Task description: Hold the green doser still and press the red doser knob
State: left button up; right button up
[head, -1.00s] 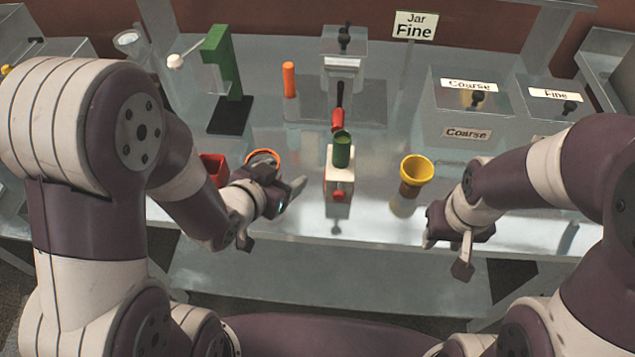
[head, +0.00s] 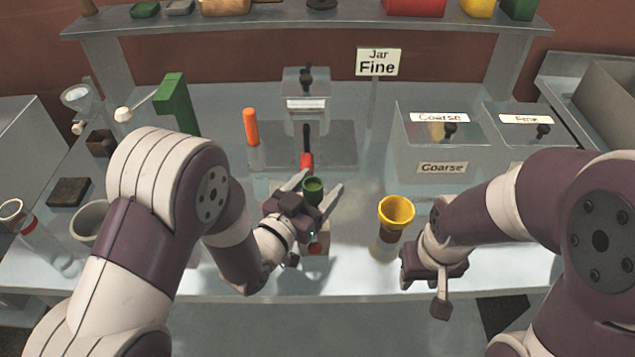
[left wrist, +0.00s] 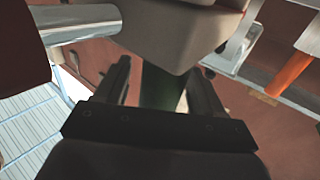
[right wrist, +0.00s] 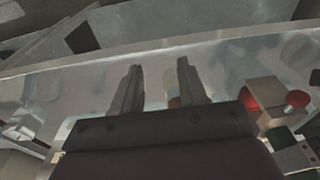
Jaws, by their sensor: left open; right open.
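In the left wrist view the dark green body (left wrist: 160,88) shows between the fingers. My right gripper (head: 438,262) is open and empty, to the right of the doser near the table's front edge. In the right wrist view the red knob (right wrist: 297,99) and block (right wrist: 266,92) are right of the fingers.
A yellow-rimmed funnel jar (head: 396,214) stands between the doser and my right gripper. An orange cylinder (head: 251,127), a green stand (head: 176,103) and bins labelled Coarse (head: 425,145) are further back.

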pick_arm(q)
jog(key=shift+w+d, duration=0.15)
jog(key=shift+w, duration=0.1)
jog(key=c, duration=1.2)
pick_arm(e)
grip_shut()
jog(key=shift+a, duration=0.1)
dwell(0.5)
